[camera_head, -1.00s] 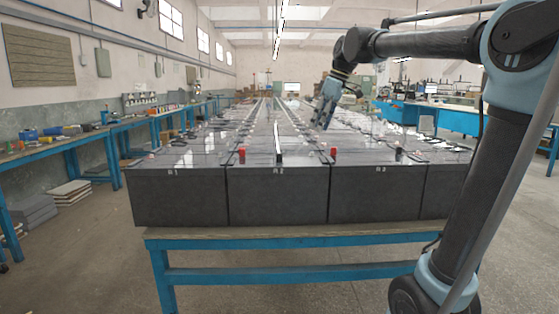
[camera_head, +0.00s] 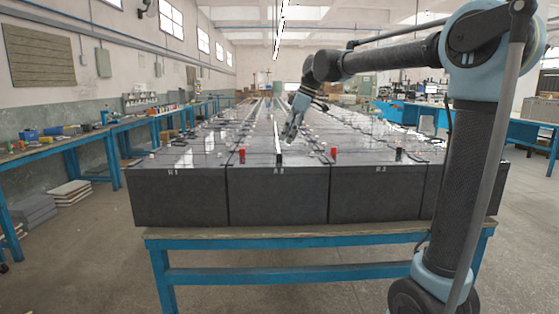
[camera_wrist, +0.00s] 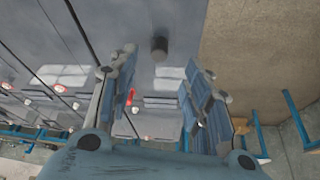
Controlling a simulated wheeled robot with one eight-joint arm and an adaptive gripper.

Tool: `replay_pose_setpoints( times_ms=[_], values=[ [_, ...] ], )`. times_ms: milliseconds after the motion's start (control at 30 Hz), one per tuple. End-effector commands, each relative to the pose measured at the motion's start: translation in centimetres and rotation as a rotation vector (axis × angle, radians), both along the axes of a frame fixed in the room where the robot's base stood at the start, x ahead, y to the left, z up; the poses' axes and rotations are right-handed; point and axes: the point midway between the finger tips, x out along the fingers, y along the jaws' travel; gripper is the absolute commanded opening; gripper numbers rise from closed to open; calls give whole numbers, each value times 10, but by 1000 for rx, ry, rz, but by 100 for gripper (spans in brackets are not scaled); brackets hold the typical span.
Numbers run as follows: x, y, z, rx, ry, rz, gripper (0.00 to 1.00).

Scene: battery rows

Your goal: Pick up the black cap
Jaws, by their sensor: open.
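A small black cap (camera_head: 279,158) stands upright near the front edge of the battery marked 2. Another black cap (camera_head: 399,154) stands on the battery to its right. My gripper (camera_head: 289,135) is above the battery tops, slightly right of and higher than the first cap in the head view. In the wrist view my gripper (camera_wrist: 161,64) has its two fingers spread apart with nothing between them. A dark cap (camera_wrist: 159,46) shows there just beyond the fingertips, roughly centred between them and apart from both.
The dark batteries (camera_head: 278,195) form long rows on a blue-framed bench (camera_head: 290,273). Blue workbenches (camera_head: 70,152) line the left wall. Open floor lies in front.

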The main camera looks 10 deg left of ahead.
Motion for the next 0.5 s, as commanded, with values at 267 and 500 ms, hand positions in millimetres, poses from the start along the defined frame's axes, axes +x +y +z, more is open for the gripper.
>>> replay_pose_setpoints(
  times_ms=[267,500],
  values=[
    [0,9,-23,-1,0,-1,45],
    [1,20,-46,-1,1,0,45]
  ],
)
